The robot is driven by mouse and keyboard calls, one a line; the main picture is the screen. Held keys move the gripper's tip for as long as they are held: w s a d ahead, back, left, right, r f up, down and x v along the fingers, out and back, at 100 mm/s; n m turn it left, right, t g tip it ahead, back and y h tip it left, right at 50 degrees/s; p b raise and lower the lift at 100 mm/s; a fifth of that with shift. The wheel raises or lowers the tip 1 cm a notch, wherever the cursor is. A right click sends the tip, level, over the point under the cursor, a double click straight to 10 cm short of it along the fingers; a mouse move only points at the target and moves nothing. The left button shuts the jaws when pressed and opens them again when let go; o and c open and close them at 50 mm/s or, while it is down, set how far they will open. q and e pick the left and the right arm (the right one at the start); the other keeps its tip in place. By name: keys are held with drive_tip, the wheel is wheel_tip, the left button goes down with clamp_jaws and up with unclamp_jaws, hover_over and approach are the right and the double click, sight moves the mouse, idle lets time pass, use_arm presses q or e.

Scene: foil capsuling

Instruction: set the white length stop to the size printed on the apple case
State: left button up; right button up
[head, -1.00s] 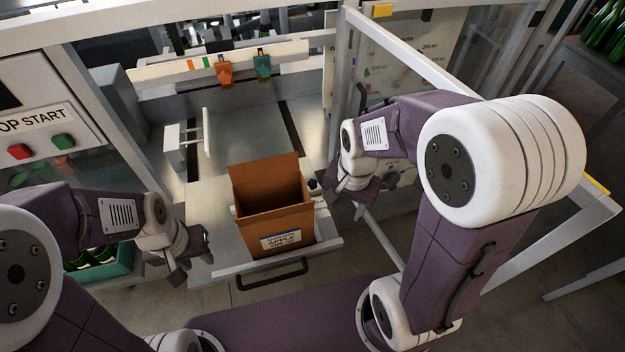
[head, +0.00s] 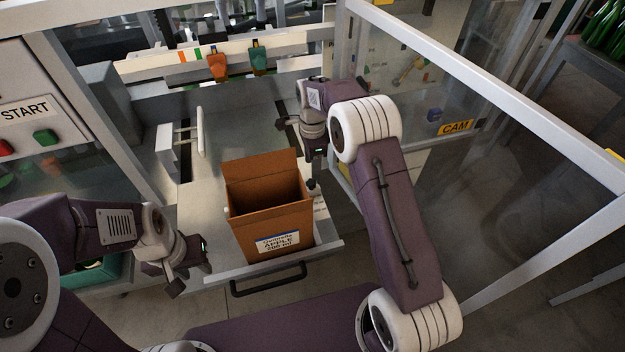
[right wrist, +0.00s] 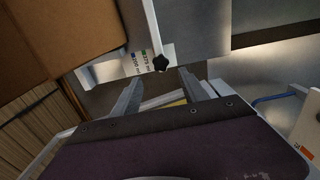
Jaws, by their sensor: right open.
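The brown apple case (head: 268,215) stands open on the machine's sliding tray, its front label (head: 277,241) reading APPLE with a small size line, seemingly 200 ml. A black star knob (right wrist: 160,63) sits at the end of a white bar, apparently the length stop (right wrist: 150,28), over a scale plate (right wrist: 136,66) with coloured marks and ml sizes too small to read surely. My right gripper (right wrist: 158,88) is open and empty, its fingers close to the knob, apart from it; in the head view it hangs behind the case's right side. My left gripper (head: 190,267) is open and empty left of the case.
A white upright plate (head: 200,132) stands at the tray's left. Orange and teal clips (head: 218,67) sit on the rear rail. A dark handle (head: 268,280) is on the tray front. The clear guard door (head: 480,110) stands open at right.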

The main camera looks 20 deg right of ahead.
sight(312, 181)
wheel_tip(312, 181, down, 8)
drive_tip(key=shift+w+r+p, duration=0.1)
drive_tip(key=shift+r+p, duration=0.15)
drive_tip(key=shift+p, duration=0.1)
clamp_jaws()
drive_tip(key=shift+w, duration=0.1)
idle(1.1)
